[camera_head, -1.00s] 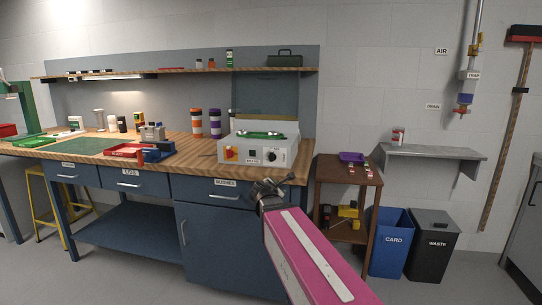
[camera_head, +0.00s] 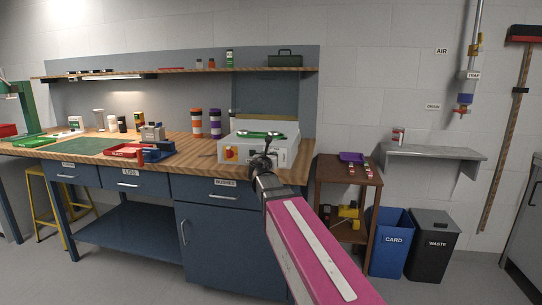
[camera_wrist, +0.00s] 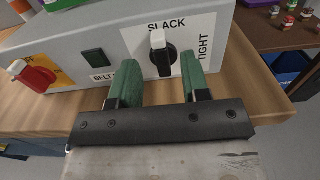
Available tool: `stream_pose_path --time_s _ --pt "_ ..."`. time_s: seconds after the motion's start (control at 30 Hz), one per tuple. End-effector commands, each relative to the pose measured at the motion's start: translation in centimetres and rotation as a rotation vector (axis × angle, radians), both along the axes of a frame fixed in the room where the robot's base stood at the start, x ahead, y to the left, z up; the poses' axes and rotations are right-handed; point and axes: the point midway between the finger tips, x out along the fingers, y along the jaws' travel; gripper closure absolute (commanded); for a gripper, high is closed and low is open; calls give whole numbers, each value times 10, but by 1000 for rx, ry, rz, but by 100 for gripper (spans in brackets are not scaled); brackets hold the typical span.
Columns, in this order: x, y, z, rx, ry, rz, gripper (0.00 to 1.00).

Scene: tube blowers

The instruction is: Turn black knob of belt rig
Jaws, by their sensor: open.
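The belt rig is a grey-white box (camera_head: 283,152) on the right end of the wooden bench; its front panel fills the top of the wrist view (camera_wrist: 120,30). The black knob (camera_wrist: 165,60) is on this panel, beside a white label reading SLACK above and TIGHT at the right. Its white-tipped end points up toward SLACK. My gripper (camera_wrist: 159,64) is open, its two green fingers on either side of the knob's lower part, with gaps visible. Whether the fingertips reach the knob's depth I cannot tell. In the head view my gripper (camera_head: 262,163) hides the knob.
A red knob (camera_wrist: 35,78) on a yellow label and a dark green switch (camera_wrist: 93,57) sit left of the black knob. The bench edge (camera_wrist: 60,118) is under the gripper.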

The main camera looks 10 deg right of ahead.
Motion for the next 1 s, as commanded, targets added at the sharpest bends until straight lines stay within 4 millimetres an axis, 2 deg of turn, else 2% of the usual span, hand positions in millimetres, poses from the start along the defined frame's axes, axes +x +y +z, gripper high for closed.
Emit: stream_pose_path --time_s 0.03,0.2,0.53,0.57,0.6,0.67,0.7,1.0 --pt "12 -4 0 0 0 -2 57" --pt "30 -11 0 1 0 0 57" --pt "33 -14 0 1 0 0 57" --pt "33 -14 0 1 0 0 64" --pt "33 -14 0 1 0 0 77" --pt "33 -14 0 1 0 0 96" --pt "33 -14 0 1 0 0 100" --pt "33 -14 0 18 -7 0 100"
